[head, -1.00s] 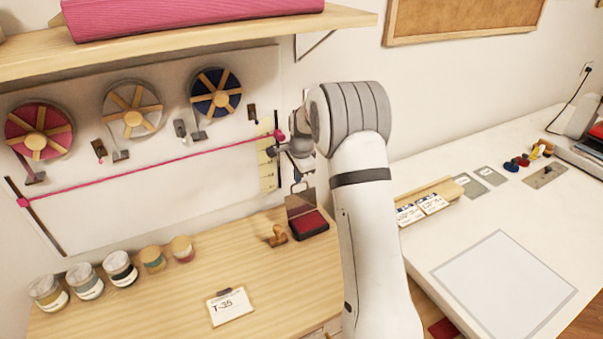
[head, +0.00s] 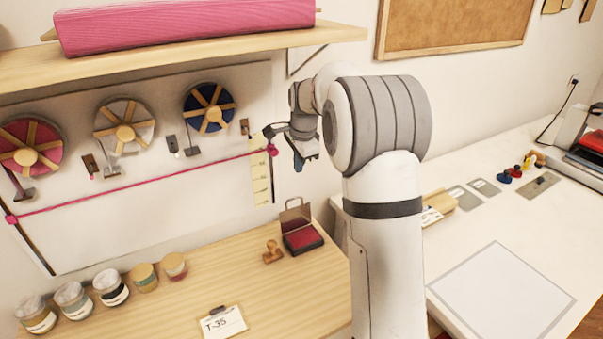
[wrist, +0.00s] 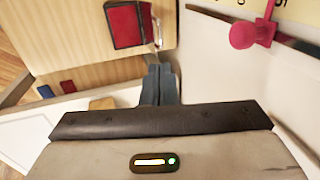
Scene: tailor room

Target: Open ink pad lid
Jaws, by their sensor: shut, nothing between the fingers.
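The ink pad (head: 302,239) sits on the wooden desk with its red pad exposed. Its brown lid (head: 295,213) stands raised at the pad's back edge. My gripper (head: 299,165) is above the lid, apart from it, near the wall. The wrist view also shows the red pad (wrist: 124,24) beyond my gripper (wrist: 158,70), whose fingers are together and empty.
A wooden stamp (head: 272,252) stands left of the pad. Several jars (head: 111,287) line the desk's left side, and a T-35 card (head: 223,322) lies in front. A pink tape (head: 140,185) crosses the wall near my gripper. A shelf (head: 200,50) overhangs the desk.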

